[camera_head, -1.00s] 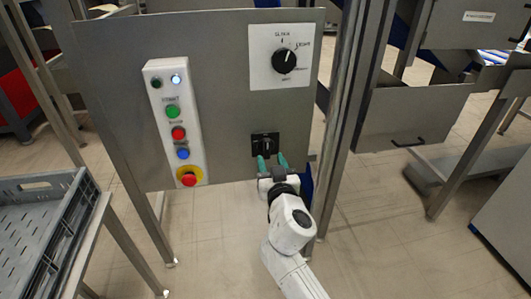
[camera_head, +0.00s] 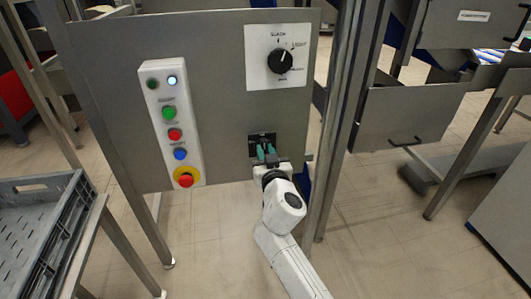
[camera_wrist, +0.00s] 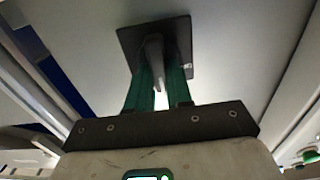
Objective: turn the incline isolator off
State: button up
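The isolator is a black square switch (camera_head: 262,138) low on the grey metal panel, right of the button strip. In the wrist view its dark plate (camera_wrist: 130,38) shows ahead, with a grey handle (camera_wrist: 154,48) standing out from it. My gripper (camera_head: 266,150) is at the switch, reaching up from below. In the wrist view its two green fingers (camera_wrist: 160,72) lie on either side of the handle, close against it, and look shut on it. The fingers and wrist hide part of the switch in the head view. The switch's markings cannot be read.
A white strip (camera_head: 173,118) carries several buttons, a lit lamp and a yellow-ringed red stop button (camera_head: 186,178). A black rotary knob (camera_head: 280,62) on a white plate sits above the switch. A steel post (camera_head: 338,120) stands close on the right. A grey crate (camera_head: 40,225) is at left.

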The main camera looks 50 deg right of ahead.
grip_shut()
jog(key=shift+n, duration=0.4)
jog(key=shift+w+a+f+n+p, duration=0.1)
jog(key=shift+n+p, duration=0.05)
jog(key=shift+n, duration=2.65)
jog(key=shift+w+a+f+n+p, duration=0.1)
jog(key=shift+a+f+n, duration=0.05)
jog(key=shift+n, duration=2.65)
jog(key=shift+a+f+n+p, duration=0.1)
jog(key=shift+n+p, duration=0.05)
jog(key=shift+n, duration=2.65)
